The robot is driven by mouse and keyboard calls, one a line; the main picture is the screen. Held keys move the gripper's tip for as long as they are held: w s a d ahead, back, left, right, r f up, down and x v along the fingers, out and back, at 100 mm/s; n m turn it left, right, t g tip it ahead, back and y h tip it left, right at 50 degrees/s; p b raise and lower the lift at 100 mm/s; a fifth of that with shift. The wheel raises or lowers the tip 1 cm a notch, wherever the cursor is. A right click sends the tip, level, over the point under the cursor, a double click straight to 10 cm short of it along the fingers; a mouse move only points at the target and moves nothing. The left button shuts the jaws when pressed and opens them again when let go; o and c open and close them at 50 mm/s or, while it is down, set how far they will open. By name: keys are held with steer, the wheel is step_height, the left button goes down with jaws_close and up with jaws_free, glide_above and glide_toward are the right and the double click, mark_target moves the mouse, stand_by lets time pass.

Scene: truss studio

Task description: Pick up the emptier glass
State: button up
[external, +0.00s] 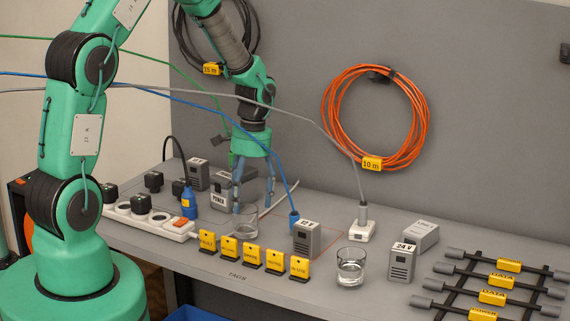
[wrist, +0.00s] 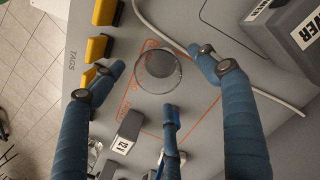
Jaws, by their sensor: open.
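One clear glass (external: 244,219) stands on the grey bench behind the yellow tags; no clear liquid level shows in it. It also shows from above in the wrist view (wrist: 158,72), upright. A second clear glass (external: 351,267) stands further right near the front edge, with clear liquid in its lower part. My gripper (external: 252,190) is open above the first glass, pointing down. In the wrist view its blue fingers (wrist: 157,62) are spread to either side of that glass, with nothing held. I cannot tell whether a finger touches it.
The 12 V box (external: 306,238) and a blue plug (external: 294,217) with its cable stand right of the first glass. Yellow tags (external: 246,251) line the front. A POWER box (external: 221,192) stands behind left. Cables hang across above the bench.

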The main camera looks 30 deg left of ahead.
mark_target(245, 216)
steer(key=shift+f, duration=0.15)
steer(key=shift+s+f+b, duration=0.2)
steer(key=shift+f+b, duration=0.05)
steer(key=shift+f, duration=1)
steer(key=shift+s+f+b, duration=0.15)
steer(key=shift+f+b, duration=0.1)
steer(key=shift+f, duration=0.95)
steer(key=c, duration=1.5)
steer(key=shift+c, duration=0.2)
steer(key=shift+r, duration=0.25)
step_height(245, 216, up, 9)
steer(key=p, duration=0.1)
steer(key=shift+r, duration=0.15)
steer(key=shift+r+p, duration=0.15)
steer(key=shift+p, duration=0.15)
